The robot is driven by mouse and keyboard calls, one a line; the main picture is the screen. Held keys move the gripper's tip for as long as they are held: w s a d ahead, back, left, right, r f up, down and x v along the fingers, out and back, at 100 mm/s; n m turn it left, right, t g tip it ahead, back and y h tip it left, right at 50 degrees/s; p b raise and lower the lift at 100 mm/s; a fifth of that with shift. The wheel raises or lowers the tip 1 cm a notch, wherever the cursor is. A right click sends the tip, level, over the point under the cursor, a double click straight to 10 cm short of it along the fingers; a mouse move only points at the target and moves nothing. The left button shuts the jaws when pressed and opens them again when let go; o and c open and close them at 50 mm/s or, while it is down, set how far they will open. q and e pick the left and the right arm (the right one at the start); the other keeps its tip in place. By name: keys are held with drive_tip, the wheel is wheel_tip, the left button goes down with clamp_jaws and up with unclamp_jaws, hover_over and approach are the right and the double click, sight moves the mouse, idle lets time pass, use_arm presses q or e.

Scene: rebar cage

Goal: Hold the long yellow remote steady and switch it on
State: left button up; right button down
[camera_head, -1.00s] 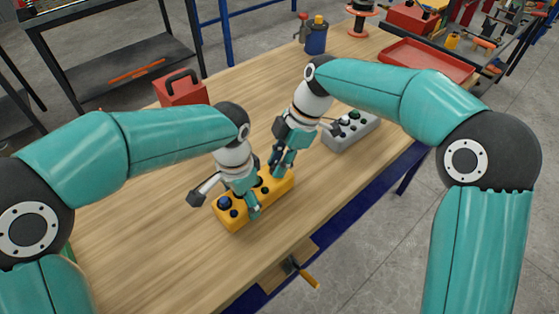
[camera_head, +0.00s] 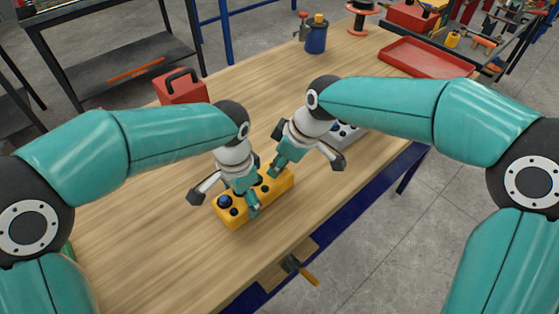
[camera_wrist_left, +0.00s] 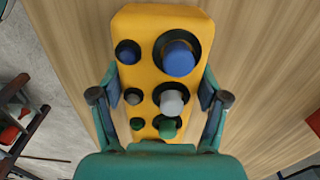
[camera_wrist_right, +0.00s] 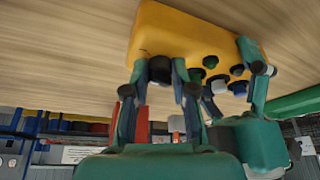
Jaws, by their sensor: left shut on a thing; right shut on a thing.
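The long yellow remote (camera_head: 285,187) lies on the wooden table. My left gripper (camera_head: 244,197) is shut across its body, one finger on each long side. In the left wrist view the remote (camera_wrist_left: 150,18) shows blue, grey and green controls between the fingers. My right gripper (camera_head: 276,167) is at the remote's far end, pointing down. In the right wrist view its fingers are shut on a black knob (camera_wrist_right: 160,69) on the yellow remote (camera_wrist_right: 195,32). The knob is hidden in the head view, and its marking cannot be read.
A grey control box (camera_head: 346,134) stands behind my right wrist, partly hidden. A red toolbox (camera_head: 181,88), a blue can (camera_head: 316,38) and a red tray (camera_head: 428,60) stand farther back. A clamp with an orange handle (camera_head: 308,277) is at the front edge.

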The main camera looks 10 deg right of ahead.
use_arm(q)
drive_tip(key=shift+s, duration=0.1)
use_arm(e)
drive_tip(key=shift+a+m+t+h, duration=0.1)
drive_tip(key=shift+m+t+h, duration=0.35)
drive_tip(key=shift+m, duration=1.25)
drive_tip(key=c, duration=0.9)
unclamp_jaws()
drive_tip(key=shift+c, duration=0.2)
drive_tip(key=shift+s, duration=0.1)
drive_tip(key=v, duration=1.2)
drive_tip(key=shift+f, duration=0.1)
use_arm(q)
drive_tip(key=o, duration=1.5)
